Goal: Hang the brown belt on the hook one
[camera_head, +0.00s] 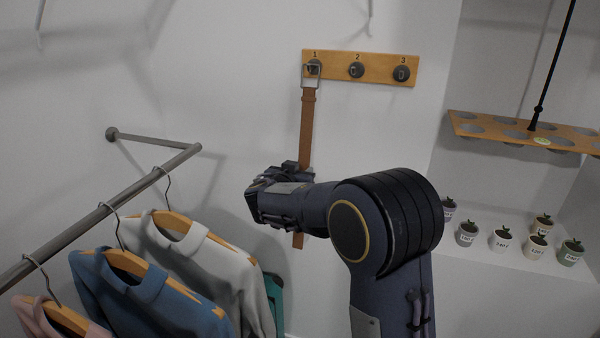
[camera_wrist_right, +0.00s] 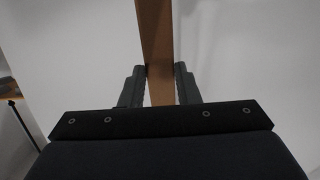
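The brown belt (camera_head: 307,130) hangs down the wall below hook one (camera_head: 314,67), the leftmost knob on a wooden board (camera_head: 336,57). Its silver buckle (camera_head: 310,77) is at the hook and appears to be around it. My right gripper (camera_head: 257,198) is at the lower part of the belt, covering a piece of it; the belt end (camera_head: 298,240) shows below. In the right wrist view the belt (camera_wrist_right: 155,40) runs between the two fingers of my right gripper (camera_wrist_right: 161,68), which touch its edges. My left gripper is not in view.
Hooks two (camera_head: 356,70) and three (camera_head: 401,73) are empty. A clothes rail (camera_head: 100,212) with shirts on hangers is at the left. A wooden shelf with holes (camera_head: 490,130) and several small plant pots (camera_head: 502,239) are at the right.

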